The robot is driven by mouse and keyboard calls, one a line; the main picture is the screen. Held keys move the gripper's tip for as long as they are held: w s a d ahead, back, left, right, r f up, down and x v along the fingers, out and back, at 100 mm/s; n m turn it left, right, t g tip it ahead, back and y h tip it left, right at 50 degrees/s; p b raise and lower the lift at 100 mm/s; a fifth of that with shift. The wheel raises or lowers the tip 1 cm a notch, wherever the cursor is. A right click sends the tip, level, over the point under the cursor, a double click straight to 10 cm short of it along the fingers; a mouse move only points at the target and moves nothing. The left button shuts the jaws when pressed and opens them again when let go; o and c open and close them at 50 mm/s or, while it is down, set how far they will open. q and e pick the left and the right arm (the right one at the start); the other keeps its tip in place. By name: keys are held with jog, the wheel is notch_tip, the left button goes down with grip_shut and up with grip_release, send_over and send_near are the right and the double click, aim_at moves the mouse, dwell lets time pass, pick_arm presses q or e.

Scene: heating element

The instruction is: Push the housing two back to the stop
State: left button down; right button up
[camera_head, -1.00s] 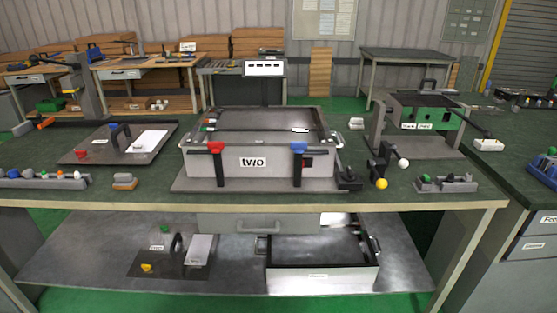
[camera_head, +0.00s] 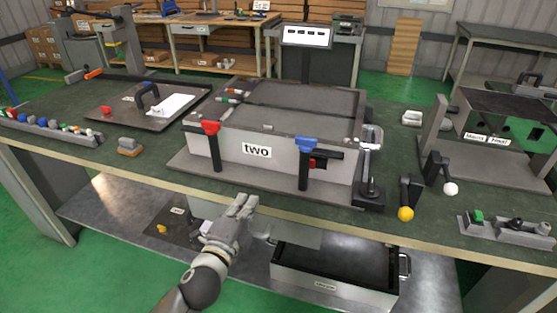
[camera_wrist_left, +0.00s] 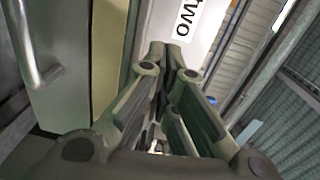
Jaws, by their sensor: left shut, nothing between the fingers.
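The housing two (camera_head: 283,166) is a grey box with a white "two" label on its front wall. It sits on a grey base plate (camera_head: 190,168) on the bench. A red-topped post (camera_head: 214,150) and a blue-topped post (camera_head: 304,168) stand at its front. My left gripper (camera_head: 245,203) is shut and empty, in front of the bench edge and below the label, apart from the housing as far as I see. In the left wrist view its closed fingertips (camera_wrist_left: 164,50) point toward the labelled wall (camera_wrist_left: 157,24). The stop cannot be made out. My right gripper is not in view.
A lever clamp (camera_head: 370,165) stands at the housing's right side. A yellow knob (camera_head: 405,214) is farther right. The bench's front edge (camera_head: 130,174) runs below the gripper's target side. A drawer handle (camera_wrist_left: 38,55) shows at left in the wrist view. A dark plate (camera_head: 130,115) lies left.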

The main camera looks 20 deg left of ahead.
pick_arm(q)
jog(key=r, duration=0.2)
jog(key=p, duration=0.1)
send_near(270, 158)
jog(key=shift+m+t, duration=0.3)
jog(key=shift+m, duration=0.1)
jog(key=w, duration=0.6)
jog(key=shift+d, duration=0.15)
jog(key=shift+w+f, duration=0.15)
jog(key=shift+w, duration=0.5)
jog(key=shift+w, duration=1.2)
